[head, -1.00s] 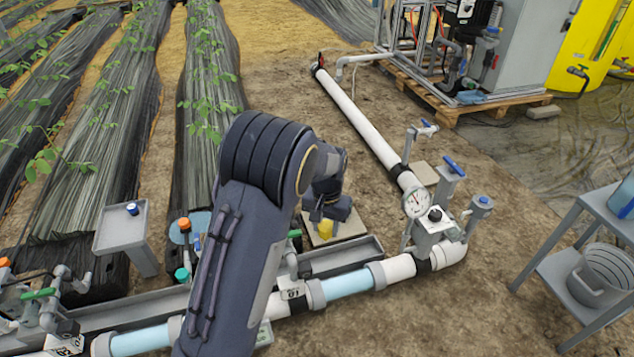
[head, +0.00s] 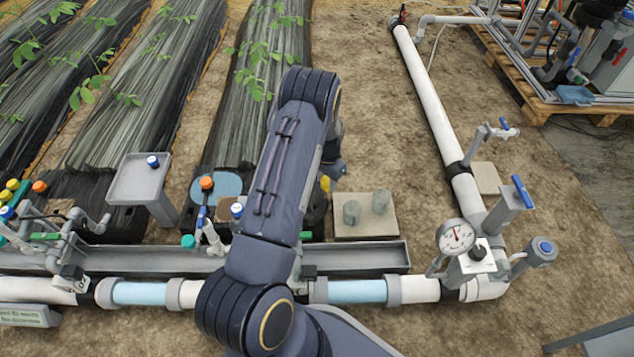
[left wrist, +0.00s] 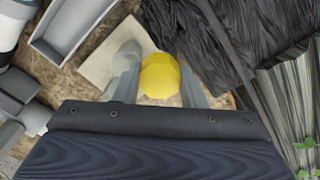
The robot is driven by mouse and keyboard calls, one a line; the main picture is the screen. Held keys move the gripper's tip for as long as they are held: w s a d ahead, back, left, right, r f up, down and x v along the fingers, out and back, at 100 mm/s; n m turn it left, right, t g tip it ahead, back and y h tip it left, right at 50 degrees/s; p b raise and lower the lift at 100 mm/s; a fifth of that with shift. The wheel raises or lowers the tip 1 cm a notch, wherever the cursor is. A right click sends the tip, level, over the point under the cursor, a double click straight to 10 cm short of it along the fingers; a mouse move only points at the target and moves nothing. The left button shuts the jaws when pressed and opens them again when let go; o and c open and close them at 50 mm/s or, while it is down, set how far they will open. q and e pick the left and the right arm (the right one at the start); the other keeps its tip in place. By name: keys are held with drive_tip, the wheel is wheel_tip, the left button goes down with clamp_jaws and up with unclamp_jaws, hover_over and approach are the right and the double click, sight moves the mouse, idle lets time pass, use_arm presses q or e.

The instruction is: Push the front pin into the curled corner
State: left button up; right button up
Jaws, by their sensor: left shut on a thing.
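My left gripper (head: 331,174) is mostly hidden behind its own forearm in the head view. It is shut on a yellow-headed pin (head: 325,184), and only a small yellow patch shows there. In the left wrist view the yellow faceted head (left wrist: 160,76) sits between the two fingers; anything below the head is hidden. Black film (left wrist: 205,35) lies wrinkled at the right of the wrist view, beside the held pin. In the head view the black film row (head: 262,110) ends behind my arm, so I cannot make out the curled corner. My right gripper is not in view.
A pale slab (head: 365,228) with two grey cylinders lies right of the gripper. A grey trough (head: 375,256) and a pipe with clear blue sections (head: 355,291) run across the front. A grey stand (head: 140,180) is at the left. Bare soil lies right of the slab.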

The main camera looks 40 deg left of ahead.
use_arm(q)
drive_tip(key=shift+s+a+f+b, duration=0.25)
drive_tip(key=shift+a+f+b, duration=0.4)
drive_tip(key=shift+f, duration=1.5)
drive_tip(key=shift+s+a+f+b, duration=0.25)
drive_tip(key=shift+f+b, duration=0.7)
drive_tip(key=shift+f, duration=1.25)
drive_tip(key=shift+s+a+f+b, duration=0.2)
drive_tip(key=shift+a+f+b, duration=0.45)
drive_tip(key=shift+f, duration=1.5)
drive_tip(key=shift+d+f, duration=0.1)
drive_tip(key=shift+f, duration=0.5)
drive_tip(key=o, duration=1)
drive_tip(key=shift+r, duration=0.1)
